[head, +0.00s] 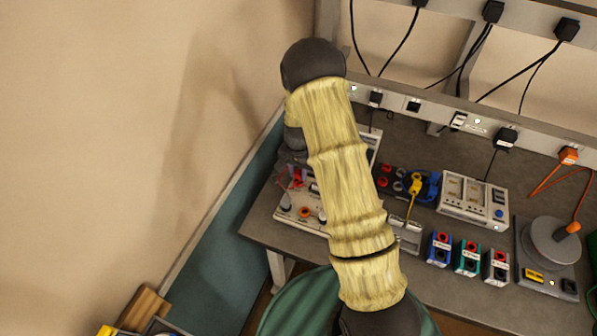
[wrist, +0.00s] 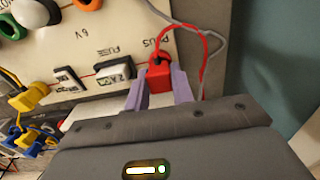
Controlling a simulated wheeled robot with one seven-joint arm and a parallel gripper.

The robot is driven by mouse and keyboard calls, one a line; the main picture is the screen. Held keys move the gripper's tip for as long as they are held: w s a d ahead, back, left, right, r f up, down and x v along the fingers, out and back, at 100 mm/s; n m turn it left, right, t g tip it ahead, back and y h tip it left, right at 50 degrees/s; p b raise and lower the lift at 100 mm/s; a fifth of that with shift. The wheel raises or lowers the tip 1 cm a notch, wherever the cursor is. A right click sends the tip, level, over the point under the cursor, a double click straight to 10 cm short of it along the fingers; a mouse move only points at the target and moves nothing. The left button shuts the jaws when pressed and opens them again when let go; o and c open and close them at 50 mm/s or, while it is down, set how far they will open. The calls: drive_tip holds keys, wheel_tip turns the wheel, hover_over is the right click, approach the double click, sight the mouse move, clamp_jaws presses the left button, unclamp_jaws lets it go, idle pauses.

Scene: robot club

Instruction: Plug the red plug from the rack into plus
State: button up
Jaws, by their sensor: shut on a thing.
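The red plug (wrist: 159,76) is between the two purple fingers of my gripper (wrist: 160,92) in the wrist view, with a red lead looping up from it. My gripper is shut on it. The plug is at the edge of the cream board (wrist: 105,35), right beside the printed word PLUS. The plus socket itself is hidden, so I cannot tell whether the plug is seated in it or just above it. In the head view my arm covers much of the board (head: 289,214), and a bit of red (head: 297,179) shows near its far left part.
The board also carries a fuse block (wrist: 115,72), a white knob (wrist: 32,12) and a green socket (wrist: 10,27). Yellow plugs (wrist: 28,97) hang at left. In the head view, a meter box (head: 472,200) and several coloured blocks stand right of my arm. A wall is at left.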

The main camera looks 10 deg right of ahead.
drive_tip(key=shift+f+b, duration=0.65)
drive_tip(key=shift+f, duration=0.1)
idle(1.4)
drive_tip(key=o, duration=1)
drive_tip(key=shift+r, duration=0.1)
wheel_tip(320, 180, up, 17)
drive_tip(key=b, duration=0.4)
drive_tip(key=shift+r, duration=0.1)
